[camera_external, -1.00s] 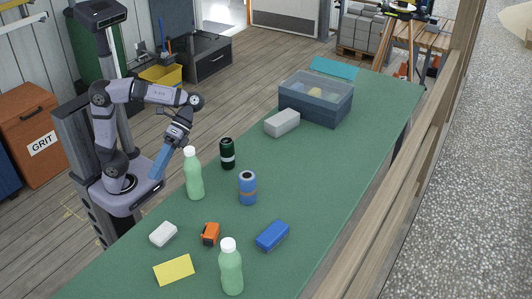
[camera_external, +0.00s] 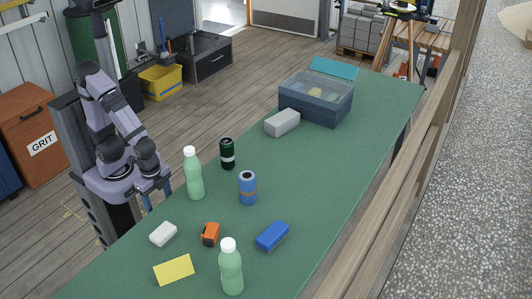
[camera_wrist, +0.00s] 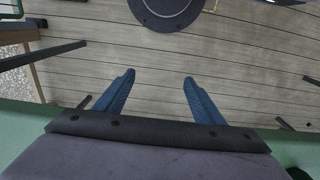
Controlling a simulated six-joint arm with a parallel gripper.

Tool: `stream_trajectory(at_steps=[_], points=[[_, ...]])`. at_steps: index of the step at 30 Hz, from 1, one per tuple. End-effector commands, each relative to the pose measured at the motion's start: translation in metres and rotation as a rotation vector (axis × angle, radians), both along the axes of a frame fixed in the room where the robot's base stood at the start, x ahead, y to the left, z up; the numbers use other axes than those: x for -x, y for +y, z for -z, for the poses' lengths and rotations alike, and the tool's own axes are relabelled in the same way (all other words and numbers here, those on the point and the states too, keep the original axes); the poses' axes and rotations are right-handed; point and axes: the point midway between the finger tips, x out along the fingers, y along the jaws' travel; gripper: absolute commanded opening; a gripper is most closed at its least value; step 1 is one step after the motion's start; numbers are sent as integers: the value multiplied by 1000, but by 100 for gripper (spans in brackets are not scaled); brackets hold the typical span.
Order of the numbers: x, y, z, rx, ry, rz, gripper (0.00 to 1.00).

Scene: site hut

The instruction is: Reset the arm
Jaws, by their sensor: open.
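My arm is folded in close to its column at the left of the external view. My gripper (camera_external: 157,196) hangs low beside the table's left edge, partly hidden behind my own arm. In the wrist view my gripper (camera_wrist: 159,82) has its two blue fingers spread wide apart, with nothing between them. Plank floor shows beyond the fingers.

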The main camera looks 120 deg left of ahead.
Motion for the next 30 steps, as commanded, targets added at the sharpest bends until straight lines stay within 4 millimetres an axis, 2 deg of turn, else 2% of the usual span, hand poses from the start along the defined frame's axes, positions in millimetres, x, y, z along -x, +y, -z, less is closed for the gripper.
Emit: stream_trajectory(at_steps=[1, 5, 15, 21, 30], points=[[0, 0, -23, 1, 1, -2, 63], [0, 0, -54, 2, 2, -4, 63], [0, 0, -146, 3, 3, -8, 63], [0, 0, -176, 3, 3, -9, 63], [0, 0, -185, 4, 3, -9, 63]])
